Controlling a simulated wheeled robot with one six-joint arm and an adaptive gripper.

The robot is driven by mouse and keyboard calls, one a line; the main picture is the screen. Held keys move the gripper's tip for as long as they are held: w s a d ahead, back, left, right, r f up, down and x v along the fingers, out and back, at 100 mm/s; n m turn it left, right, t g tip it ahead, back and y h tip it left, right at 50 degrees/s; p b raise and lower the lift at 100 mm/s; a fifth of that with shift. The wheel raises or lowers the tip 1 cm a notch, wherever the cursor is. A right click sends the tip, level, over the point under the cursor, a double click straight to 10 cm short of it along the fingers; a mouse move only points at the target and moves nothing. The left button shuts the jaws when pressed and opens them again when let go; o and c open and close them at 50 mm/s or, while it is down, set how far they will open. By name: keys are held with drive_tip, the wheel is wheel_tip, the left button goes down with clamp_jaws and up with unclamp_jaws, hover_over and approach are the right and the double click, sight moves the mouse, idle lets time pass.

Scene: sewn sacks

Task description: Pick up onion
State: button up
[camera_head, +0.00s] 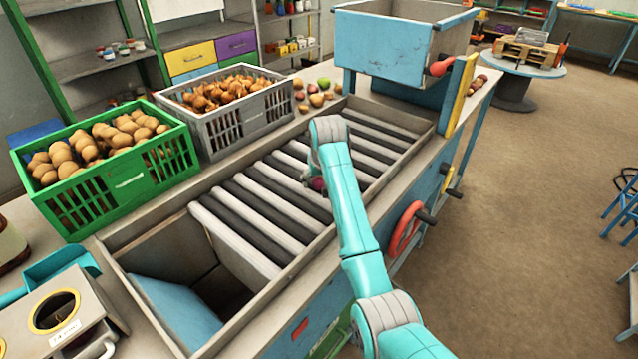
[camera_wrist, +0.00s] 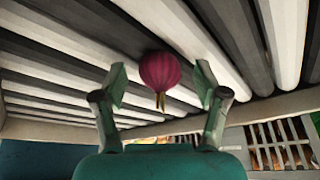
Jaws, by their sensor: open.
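A red onion (camera_wrist: 160,70) with a dry yellowish tip lies on the roller bed (camera_wrist: 60,85) in the wrist view. My gripper (camera_wrist: 161,84) is open, with one finger on each side of the onion and a small gap showing on both sides. In the head view, the onion (camera_head: 317,184) shows only as a small dark red patch at the end of my arm, above the black and white rollers (camera_head: 262,203). My arm hides most of my gripper there.
A green crate (camera_head: 130,183) of potatoes and a grey crate (camera_head: 243,116) of brownish onions stand left of the rollers. Loose produce (camera_head: 316,97) lies behind. A blue hopper (camera_head: 395,47) rises at the far end. An open chute (camera_head: 190,265) lies at the near end.

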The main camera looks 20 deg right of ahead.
drive_tip(key=c, duration=1.1)
